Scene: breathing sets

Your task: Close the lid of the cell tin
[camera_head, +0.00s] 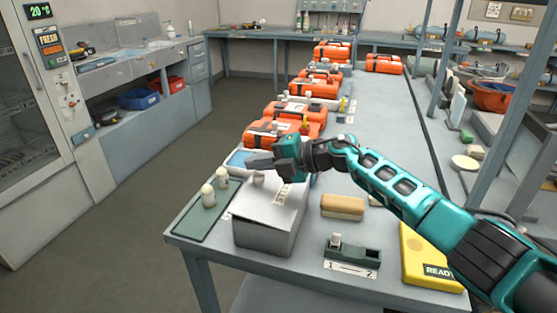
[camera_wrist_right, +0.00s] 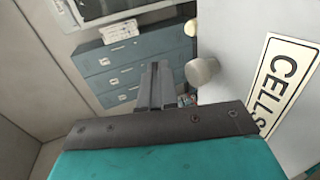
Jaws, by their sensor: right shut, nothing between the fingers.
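The cell tin (camera_head: 264,232) is a pale grey box near the front left of the table. My right gripper (camera_head: 258,164) is shut and empty, over the back of the tin, fingers pointing left. In the wrist view its fingers (camera_wrist_right: 155,85) are together. My left gripper is out of view.
A tan block (camera_head: 342,206), a dark green holder (camera_head: 352,253) and a yellow READY box (camera_head: 425,262) lie to the right. Several orange cases (camera_head: 283,132) stand behind.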

